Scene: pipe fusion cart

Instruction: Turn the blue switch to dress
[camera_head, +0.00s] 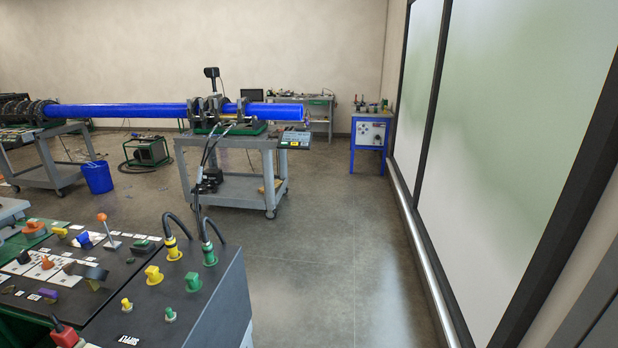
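A control panel (130,292) with a black top fills the lower left of the head view. A small blue switch (83,239) sits on its far left part, near an orange-topped lever (103,229). Its labels are too small to read, so I cannot tell which position it points to. Neither of my grippers shows in this view.
Yellow and green knobs and plugs with black cables stand on the panel's right part. A red knob (64,335) is at the near edge. Beyond are a grey cart (230,160) under a blue pipe (120,111), a blue bucket (97,177) and open floor (320,270).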

